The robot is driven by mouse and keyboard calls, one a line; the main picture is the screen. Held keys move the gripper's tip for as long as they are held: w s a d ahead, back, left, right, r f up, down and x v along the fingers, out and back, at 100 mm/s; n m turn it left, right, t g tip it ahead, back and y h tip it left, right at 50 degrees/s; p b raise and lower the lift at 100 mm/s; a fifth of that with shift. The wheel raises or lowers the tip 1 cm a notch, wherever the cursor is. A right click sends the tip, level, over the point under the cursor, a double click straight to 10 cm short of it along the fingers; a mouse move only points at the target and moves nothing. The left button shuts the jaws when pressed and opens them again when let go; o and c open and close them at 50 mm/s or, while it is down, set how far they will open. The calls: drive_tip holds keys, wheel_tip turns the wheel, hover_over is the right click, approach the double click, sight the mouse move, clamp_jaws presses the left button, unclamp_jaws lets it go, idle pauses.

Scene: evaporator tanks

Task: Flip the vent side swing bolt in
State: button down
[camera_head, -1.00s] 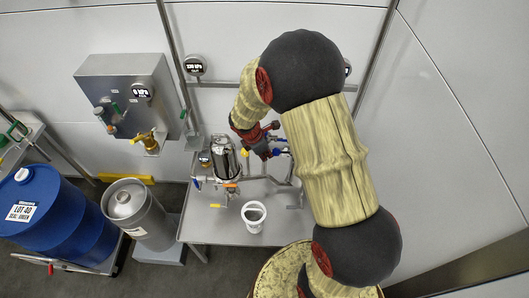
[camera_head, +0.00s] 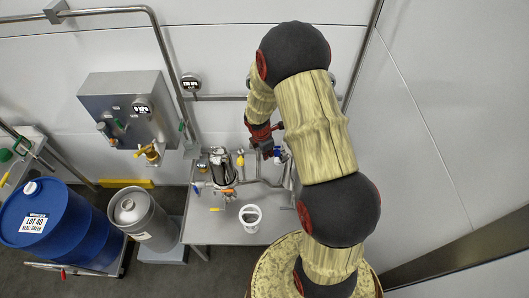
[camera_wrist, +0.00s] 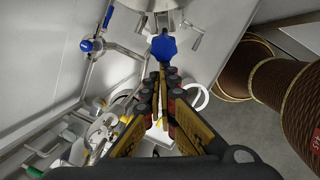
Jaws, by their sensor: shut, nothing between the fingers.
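My gripper (camera_wrist: 161,85) is shut and empty in the wrist view. Its fingertips are just below a blue lobed knob (camera_wrist: 164,47), which overlaps them closely; I cannot tell if they touch. The knob hangs beneath a steel vessel (camera_wrist: 155,5) with side handles at the top edge. In the head view, my gripper (camera_head: 272,152) is over the back of the steel table, right of a small upright steel vessel (camera_head: 222,168). Which part is the vent side swing bolt, and its position, I cannot tell; the fittings are small and partly behind my arm.
A white bucket (camera_head: 251,217) stands on the steel table (camera_head: 215,232). Pipes and valves run along the table's back. A wall control box (camera_head: 128,108), a steel keg (camera_head: 143,215) and a blue drum (camera_head: 55,222) are at left. A second blue valve handle (camera_wrist: 86,45) is at upper left.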

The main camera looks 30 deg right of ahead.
drive_tip(key=shift+d+r+p, duration=0.4)
drive_tip(key=shift+d+p, duration=0.25)
drive_tip(key=shift+d, duration=0.1)
drive_tip(key=shift+d+r+p, duration=0.4)
drive_tip(key=shift+d+p, duration=0.25)
drive_tip(key=shift+d, duration=0.05)
drive_tip(key=shift+d+r+p, duration=0.4)
drive_tip(key=shift+d+p, duration=0.25)
drive_tip(key=shift+d, duration=0.65)
drive_tip(key=shift+s+d, duration=0.1)
drive_tip(key=a, duration=0.4)
drive_tip(key=w+d+v, duration=0.1)
drive_tip(key=v, duration=0.7)
hover_over(276, 150)
drive_tip(key=d, duration=0.3)
drive_tip(key=shift+s+d, duration=0.2)
drive_tip(key=shift+f, duration=0.1)
